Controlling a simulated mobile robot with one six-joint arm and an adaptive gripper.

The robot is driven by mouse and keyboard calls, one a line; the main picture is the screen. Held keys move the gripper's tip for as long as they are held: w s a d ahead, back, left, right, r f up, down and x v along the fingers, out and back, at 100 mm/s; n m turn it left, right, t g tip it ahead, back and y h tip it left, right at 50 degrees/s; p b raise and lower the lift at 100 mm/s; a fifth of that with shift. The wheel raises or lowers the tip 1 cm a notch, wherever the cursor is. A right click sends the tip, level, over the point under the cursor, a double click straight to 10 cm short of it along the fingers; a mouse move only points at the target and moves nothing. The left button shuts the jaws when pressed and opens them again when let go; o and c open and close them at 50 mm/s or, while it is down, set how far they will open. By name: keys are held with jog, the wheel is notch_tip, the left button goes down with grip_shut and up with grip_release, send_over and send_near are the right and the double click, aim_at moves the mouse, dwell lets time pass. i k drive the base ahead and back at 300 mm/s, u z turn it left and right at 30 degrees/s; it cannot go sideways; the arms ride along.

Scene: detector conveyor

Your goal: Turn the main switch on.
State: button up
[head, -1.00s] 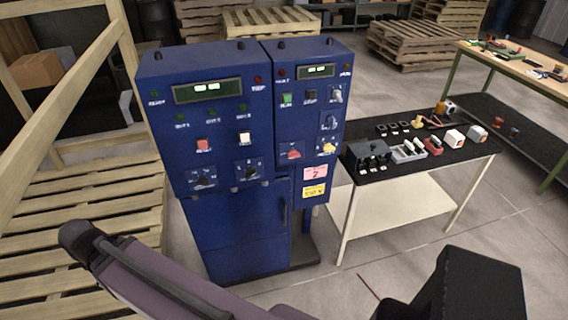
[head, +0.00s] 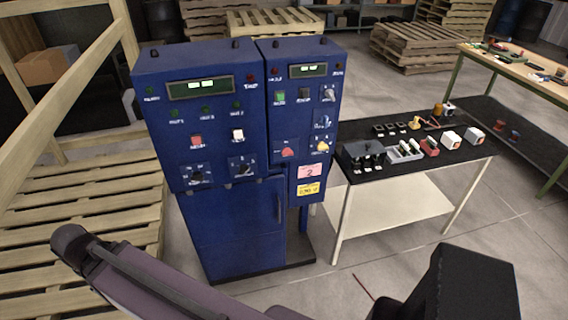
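A blue control cabinet (head: 235,220) stands upright in the middle of the head view, with two panels side by side. The left panel has a display (head: 201,87), a red button (head: 196,141), a white button (head: 238,135) and two black rotary knobs, one at left (head: 197,176) and one at right (head: 242,168). The right panel has a green button (head: 280,96), a black button (head: 304,94), a grey knob (head: 327,92), a blue knob (head: 322,122), a red knob (head: 288,152) and a yellow-backed knob (head: 322,146). Labels are too blurred to tell which is the main switch. My gripper is not visible.
A black-topped table (head: 368,189) with small parts stands close right of the cabinet. A wooden workbench (head: 500,62) is farther right. Wooden pallets (head: 110,195) and a timber frame fill the left. My purple arm link crosses the bottom. Concrete floor is open at lower right.

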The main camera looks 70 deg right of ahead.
aim_at(286, 151)
jog(key=k, duration=1.85)
jog(key=z, duration=1.7)
jog(key=i, duration=1.05)
jog(key=u, duration=0.1)
